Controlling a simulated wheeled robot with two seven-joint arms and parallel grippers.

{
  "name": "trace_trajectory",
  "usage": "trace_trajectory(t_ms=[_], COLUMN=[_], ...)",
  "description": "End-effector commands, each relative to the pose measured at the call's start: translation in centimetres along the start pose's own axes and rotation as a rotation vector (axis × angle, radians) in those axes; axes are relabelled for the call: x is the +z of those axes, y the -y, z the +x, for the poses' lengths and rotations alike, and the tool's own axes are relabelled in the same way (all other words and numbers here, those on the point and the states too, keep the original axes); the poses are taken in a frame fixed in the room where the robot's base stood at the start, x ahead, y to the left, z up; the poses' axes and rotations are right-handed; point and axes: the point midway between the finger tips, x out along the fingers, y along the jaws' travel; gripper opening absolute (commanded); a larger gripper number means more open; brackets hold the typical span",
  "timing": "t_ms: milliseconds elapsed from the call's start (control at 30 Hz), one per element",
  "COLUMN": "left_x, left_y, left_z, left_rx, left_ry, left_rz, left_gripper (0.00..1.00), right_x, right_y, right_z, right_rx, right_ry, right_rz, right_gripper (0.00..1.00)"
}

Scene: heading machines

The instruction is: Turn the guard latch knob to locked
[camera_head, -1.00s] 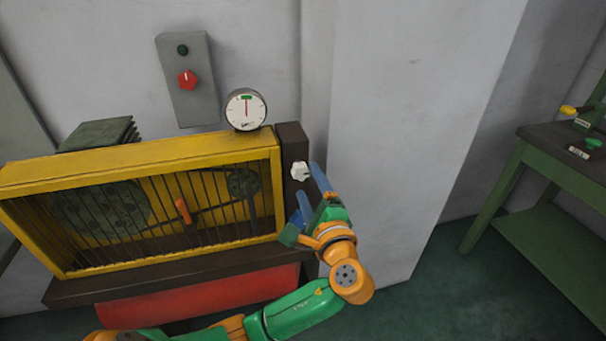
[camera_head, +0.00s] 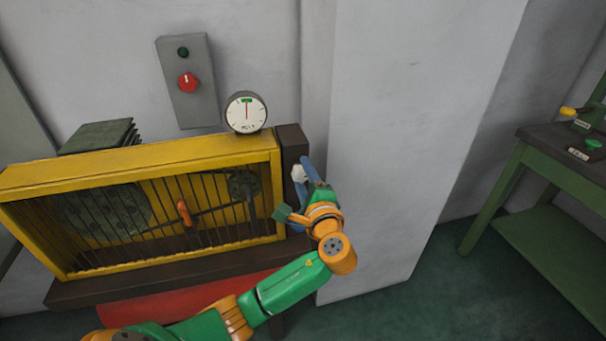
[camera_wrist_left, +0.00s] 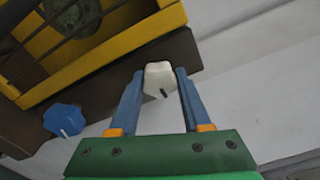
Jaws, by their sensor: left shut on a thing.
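The white lobed knob (camera_head: 298,173) sits on the dark post at the right end of the yellow guard. In the left wrist view the white knob (camera_wrist_left: 160,79) lies between the two blue fingertips, with a dark pointer mark on its face. My left gripper (camera_head: 303,177) is at the knob and shut on it; its fingers and hand hide part of the knob in the head view. A blue knob (camera_wrist_left: 64,120) with a white mark shows at the left in the left wrist view. My right gripper is not in view.
The yellow barred guard (camera_head: 140,158) stands left of my left gripper, with a round gauge (camera_head: 246,112) on top. A grey box with a red knob (camera_head: 188,82) is on the wall. A green table (camera_head: 550,140) stands far right.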

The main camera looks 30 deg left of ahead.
Motion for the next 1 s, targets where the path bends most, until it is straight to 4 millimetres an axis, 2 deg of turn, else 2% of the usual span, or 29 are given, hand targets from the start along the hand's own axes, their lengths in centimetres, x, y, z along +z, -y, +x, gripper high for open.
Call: trace_trajectory(t_ms=[367, 1000], left_x=[-0.1, 0.0], left_y=[-0.2, -0.1], left_z=[0.0, 0.0], left_rx=[0.002, 0.002], left_ry=[0.0, 0.001], left_rz=[-0.168, -0.772], left_gripper=[0.0, 0.0], right_x=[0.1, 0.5], right_y=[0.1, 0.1], right_z=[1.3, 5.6], right_rx=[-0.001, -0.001], right_ry=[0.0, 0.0], right_rz=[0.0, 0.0], right_gripper=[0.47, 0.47])
